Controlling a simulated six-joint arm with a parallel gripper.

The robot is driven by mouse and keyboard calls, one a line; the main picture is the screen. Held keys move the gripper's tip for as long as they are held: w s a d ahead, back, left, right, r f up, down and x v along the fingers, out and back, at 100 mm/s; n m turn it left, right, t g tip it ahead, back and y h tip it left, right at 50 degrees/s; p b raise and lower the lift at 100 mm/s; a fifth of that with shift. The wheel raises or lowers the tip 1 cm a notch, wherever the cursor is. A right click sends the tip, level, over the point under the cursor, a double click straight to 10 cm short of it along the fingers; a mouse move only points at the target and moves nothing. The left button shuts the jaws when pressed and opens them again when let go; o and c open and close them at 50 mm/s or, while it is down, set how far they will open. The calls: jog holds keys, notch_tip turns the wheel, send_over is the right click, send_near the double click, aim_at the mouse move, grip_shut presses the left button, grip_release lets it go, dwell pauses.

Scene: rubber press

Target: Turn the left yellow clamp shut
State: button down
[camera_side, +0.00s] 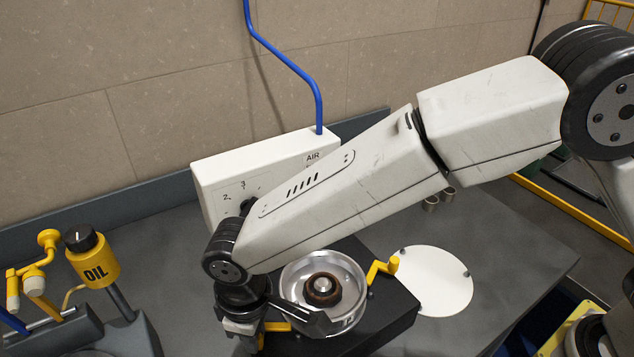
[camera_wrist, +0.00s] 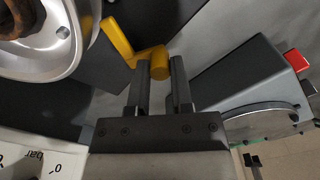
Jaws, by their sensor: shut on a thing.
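The left yellow clamp (camera_side: 278,326) is at the near left of a round metal dish (camera_side: 292,290) on a dark block. In the wrist view its bent bar (camera_wrist: 117,40) ends in a round knob that lies between the fingertips of my gripper (camera_wrist: 160,66). My gripper is shut on this knob. In the side view my wrist and gripper (camera_side: 250,338) hide part of the clamp. A brown ring (camera_side: 322,291) sits around the centre post inside the dish. The right yellow clamp (camera_side: 381,268) stands at the dish's right side.
A white AIR box (camera_side: 275,160) with a dial stands behind my forearm. A yellow OIL can (camera_side: 92,258) and yellow-handled parts are at the left. A white disc (camera_side: 432,281) lies to the right of the block.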

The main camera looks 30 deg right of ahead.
aim_at(270, 347)
jog(key=n, duration=0.2)
jog(key=d+n, duration=0.1)
jog(key=n, duration=0.3)
jog(key=shift+s+d, duration=0.25)
jog(key=shift+d, duration=0.05)
dwell(0.3)
jog(key=c, duration=0.5)
grip_release()
notch_tip(270, 347, up, 8)
jog(key=shift+f, duration=0.1)
dwell(0.3)
